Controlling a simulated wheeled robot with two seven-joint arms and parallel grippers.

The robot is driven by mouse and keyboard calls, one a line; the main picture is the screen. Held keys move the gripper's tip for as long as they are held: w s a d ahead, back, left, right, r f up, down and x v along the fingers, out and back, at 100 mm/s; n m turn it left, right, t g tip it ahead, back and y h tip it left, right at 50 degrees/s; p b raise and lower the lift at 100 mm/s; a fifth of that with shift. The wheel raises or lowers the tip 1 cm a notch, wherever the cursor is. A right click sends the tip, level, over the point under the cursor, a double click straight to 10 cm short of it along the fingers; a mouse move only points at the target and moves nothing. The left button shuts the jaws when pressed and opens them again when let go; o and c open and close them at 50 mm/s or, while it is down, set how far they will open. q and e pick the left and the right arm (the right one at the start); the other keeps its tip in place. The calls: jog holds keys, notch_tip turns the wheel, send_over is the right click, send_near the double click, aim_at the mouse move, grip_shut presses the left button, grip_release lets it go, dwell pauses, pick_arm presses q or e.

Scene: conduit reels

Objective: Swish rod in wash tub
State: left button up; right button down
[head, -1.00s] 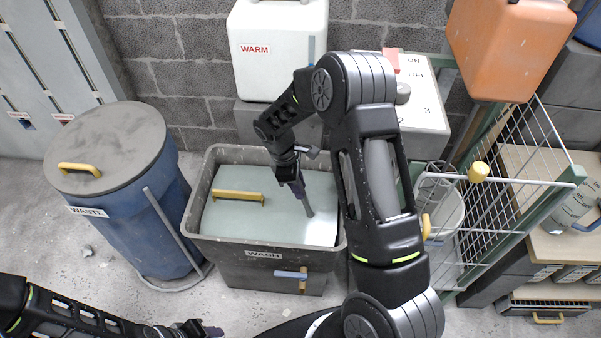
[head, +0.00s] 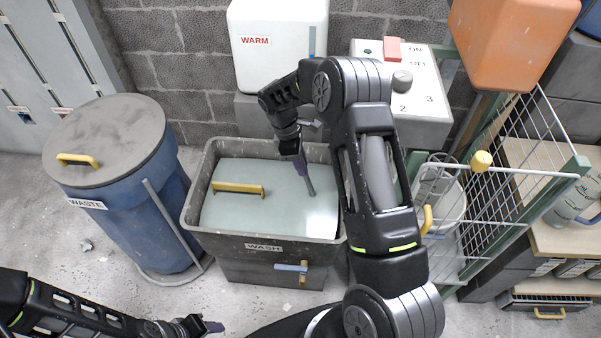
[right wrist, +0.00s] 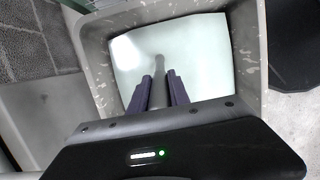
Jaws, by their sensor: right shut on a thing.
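The wash tub (head: 200,222) is a grey open bin labelled WASH, with a pale, smooth surface inside its rim. My right gripper (head: 302,160) is over the tub's right half, its purple fingers shut on a thin grey rod (head: 310,187). The rod points down at the pale surface. In the right wrist view the rod (right wrist: 158,93) sits between the fingers, inside the tub's rim (right wrist: 95,70); I cannot tell how deep its end goes. My left gripper (head: 212,326) is at the bottom edge, away from the tub, and its opening is unclear.
A yellow handle (head: 238,187) shows within the tub. A blue WASTE bin (head: 135,215) stands left. A white WARM container (head: 278,50) and a switch box (head: 425,80) with a knob are behind. A wire rack (head: 500,190) and white bucket (head: 440,195) are right.

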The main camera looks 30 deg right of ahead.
jog(key=shift+w+d+r, duration=0.25)
jog(key=shift+w+d, duration=0.15)
jog(key=shift+s, duration=0.1)
jog(key=shift+s+a, duration=0.25)
jog(key=shift+a, duration=0.05)
jog(key=s+a+p, duration=0.1)
jog(key=s+a, duration=0.3)
jog(key=s, duration=0.1)
jog(key=shift+f, duration=0.25)
jog(key=shift+s, duration=0.1)
